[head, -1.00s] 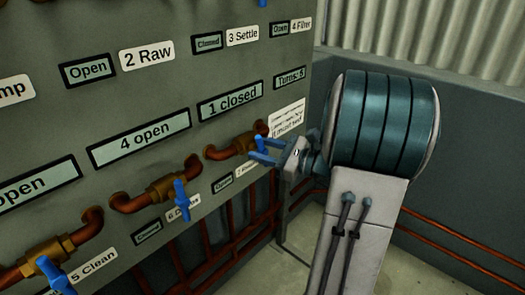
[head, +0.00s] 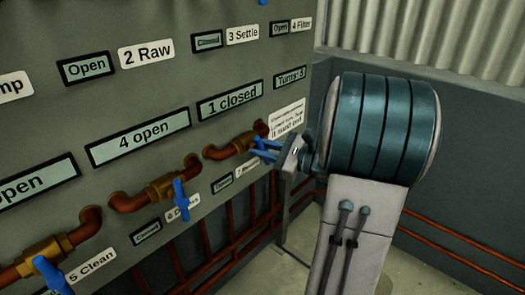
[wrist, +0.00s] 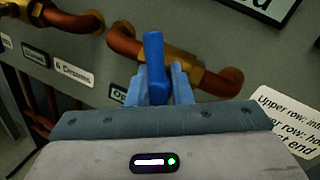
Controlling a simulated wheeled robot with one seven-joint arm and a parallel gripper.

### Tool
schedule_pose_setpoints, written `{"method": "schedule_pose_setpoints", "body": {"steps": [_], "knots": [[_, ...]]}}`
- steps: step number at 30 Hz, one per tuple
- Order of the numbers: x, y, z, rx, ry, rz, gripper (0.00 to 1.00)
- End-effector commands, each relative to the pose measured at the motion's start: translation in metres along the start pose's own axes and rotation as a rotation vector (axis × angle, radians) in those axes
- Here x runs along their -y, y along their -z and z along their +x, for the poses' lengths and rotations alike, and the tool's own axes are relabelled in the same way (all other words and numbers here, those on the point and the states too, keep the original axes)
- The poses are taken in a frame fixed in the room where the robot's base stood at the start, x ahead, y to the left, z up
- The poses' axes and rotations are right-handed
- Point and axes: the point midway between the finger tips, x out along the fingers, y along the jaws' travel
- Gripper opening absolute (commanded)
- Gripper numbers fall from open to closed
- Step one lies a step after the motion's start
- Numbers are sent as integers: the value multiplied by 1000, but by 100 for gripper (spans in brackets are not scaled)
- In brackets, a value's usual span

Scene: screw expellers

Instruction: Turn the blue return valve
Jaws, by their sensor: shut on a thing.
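The blue valve handle (wrist: 154,62) stands nearly upright in the wrist view, in front of a brass valve body (wrist: 178,62) on a copper pipe. My gripper (wrist: 156,78) has one finger on each side of the handle and is shut on it. In the head view my gripper (head: 264,150) is at the right end of the lower valve row. There the handle and the blue fingers overlap and are hard to tell apart. The label below it (head: 247,169) starts with 7; the rest is hidden or too blurred to read.
Another blue handle (head: 180,199) and the handle by "5 Clean" (head: 52,275) stick out to the left on the same panel. Displays read "4 open" (head: 139,138) and "1 closed" (head: 230,101). A small display (wrist: 118,93) by my gripper starts with "Op". Grey walls stand at the right.

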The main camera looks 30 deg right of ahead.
Motion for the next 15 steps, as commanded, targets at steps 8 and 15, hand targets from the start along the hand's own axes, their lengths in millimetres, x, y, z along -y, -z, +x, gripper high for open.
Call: {"method": "schedule_pose_setpoints", "body": {"steps": [8, 15], "knots": [[-4, 3, 1, -60, -19, -227, 0], [-6, 4, 1, -119, -36, -449, 0]]}}
